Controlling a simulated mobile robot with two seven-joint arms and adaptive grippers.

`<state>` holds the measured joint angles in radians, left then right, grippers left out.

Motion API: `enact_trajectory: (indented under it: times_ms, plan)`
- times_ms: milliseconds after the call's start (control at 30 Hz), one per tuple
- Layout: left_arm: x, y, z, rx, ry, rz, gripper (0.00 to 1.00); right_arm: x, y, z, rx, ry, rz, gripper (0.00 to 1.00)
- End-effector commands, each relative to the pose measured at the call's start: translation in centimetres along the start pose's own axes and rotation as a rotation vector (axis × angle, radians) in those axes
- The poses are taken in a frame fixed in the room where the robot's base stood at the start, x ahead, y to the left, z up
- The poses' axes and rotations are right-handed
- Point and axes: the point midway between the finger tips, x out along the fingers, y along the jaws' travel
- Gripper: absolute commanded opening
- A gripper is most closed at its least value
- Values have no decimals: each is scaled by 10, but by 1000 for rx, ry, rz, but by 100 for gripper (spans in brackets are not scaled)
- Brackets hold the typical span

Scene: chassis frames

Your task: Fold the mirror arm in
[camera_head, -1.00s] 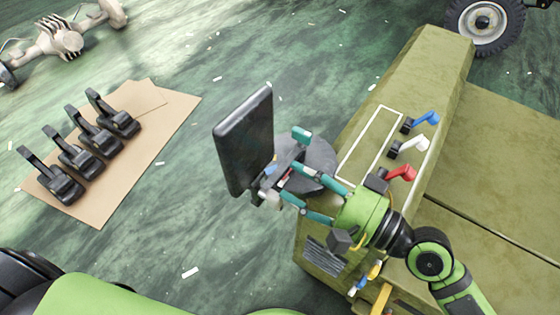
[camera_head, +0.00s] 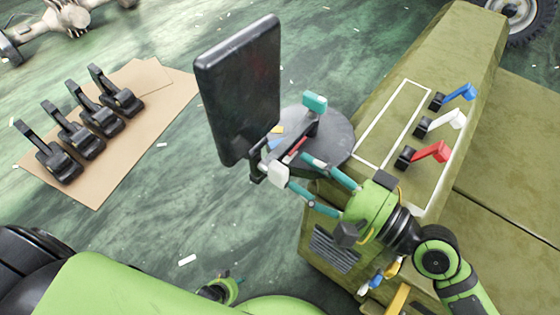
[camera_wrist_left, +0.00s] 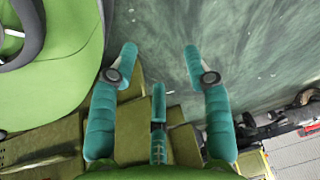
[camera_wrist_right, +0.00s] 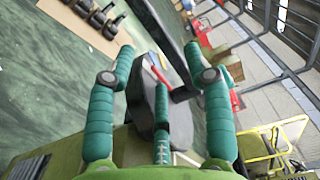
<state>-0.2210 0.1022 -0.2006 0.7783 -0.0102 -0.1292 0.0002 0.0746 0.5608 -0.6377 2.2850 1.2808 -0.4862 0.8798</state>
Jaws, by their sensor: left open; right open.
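The mirror is a black rectangular panel (camera_head: 240,90) standing upright in the head view. Its dark mirror arm (camera_head: 300,138) runs from the panel over a round grey plate (camera_head: 335,130), with a red mark beside it. My right gripper (camera_head: 297,141) is open, with its fingers on either side of the mirror arm; I cannot tell whether they touch it. In the right wrist view, the mirror panel (camera_wrist_right: 172,42) is beyond the open fingers. My left gripper (camera_wrist_left: 160,55) is open and empty over the floor, away from the mirror; only part of it (camera_head: 222,290) shows in the head view.
An olive chassis block (camera_head: 420,75) carries blue (camera_head: 460,92), white (camera_head: 447,118) and red (camera_head: 430,152) levers near the right arm. Several black pedals lie on a cardboard sheet (camera_head: 95,190) at left. Green floor between is mostly clear.

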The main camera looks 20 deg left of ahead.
Motion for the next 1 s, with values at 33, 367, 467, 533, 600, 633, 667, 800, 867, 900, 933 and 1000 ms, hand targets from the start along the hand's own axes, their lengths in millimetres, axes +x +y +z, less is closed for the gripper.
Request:
enact_trajectory:
  times_ms: [33,367,467,533,600,633,667,800,867,900,933,1000]
  plan:
    - [0,-1,-5,1,8,-2,49,4,-1,0,1,0,-3,52]
    - [-17,5,32,-5,-75,7,49,49,-4,0,1,0,-3,52]
    - [-21,9,49,-7,-111,12,49,61,-2,0,2,0,-2,52]
    - [-23,12,56,-9,-124,16,49,66,-2,0,1,1,-1,52]
    - [-24,14,58,-11,-127,18,49,68,-1,0,1,1,0,52]
    - [-24,14,57,-11,-127,19,49,69,-1,0,0,1,0,52]
    - [-24,15,57,-12,-126,19,49,70,-1,0,0,0,1,52]
    - [-22,16,51,-13,-116,20,49,69,-1,0,0,0,1,52]
    - [-21,16,47,-14,-110,20,49,69,-1,0,0,1,1,52]
    - [-20,15,44,-14,-105,19,49,69,-1,0,0,1,1,36]
    - [-20,15,42,-14,-102,19,49,69,-1,0,0,1,1,24]
    - [-19,14,38,-13,-96,18,49,69,-1,0,0,1,1,0]
